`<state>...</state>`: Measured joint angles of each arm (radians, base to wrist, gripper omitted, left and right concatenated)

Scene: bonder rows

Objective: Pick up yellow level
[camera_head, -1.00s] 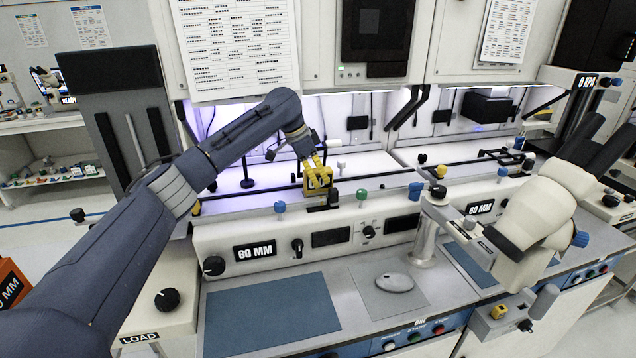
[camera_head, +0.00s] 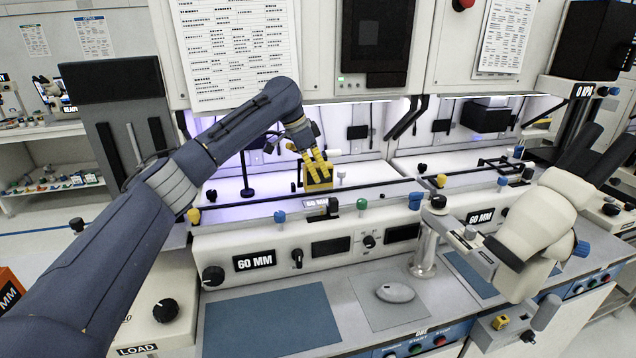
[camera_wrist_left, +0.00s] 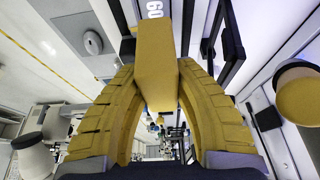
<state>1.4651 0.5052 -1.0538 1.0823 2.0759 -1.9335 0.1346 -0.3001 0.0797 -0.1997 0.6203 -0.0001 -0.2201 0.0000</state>
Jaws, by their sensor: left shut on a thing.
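The yellow level (camera_head: 320,183) is a small plain yellow block. My left gripper (camera_head: 316,168), with yellow ribbed fingers, is shut on it and holds it just above the rear ledge of the bonder with the 60 MM label. In the left wrist view the level (camera_wrist_left: 156,62) stands out between the two curved fingertips (camera_wrist_left: 157,82). My right gripper does not show in either view.
Coloured knobs, such as a green one (camera_head: 361,204) and a blue one (camera_head: 279,217), line the ledge below the gripper. A dark rail runs behind them. A white microscope (camera_head: 540,225) stands at right. A blue mat (camera_head: 265,318) lies clear in front.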

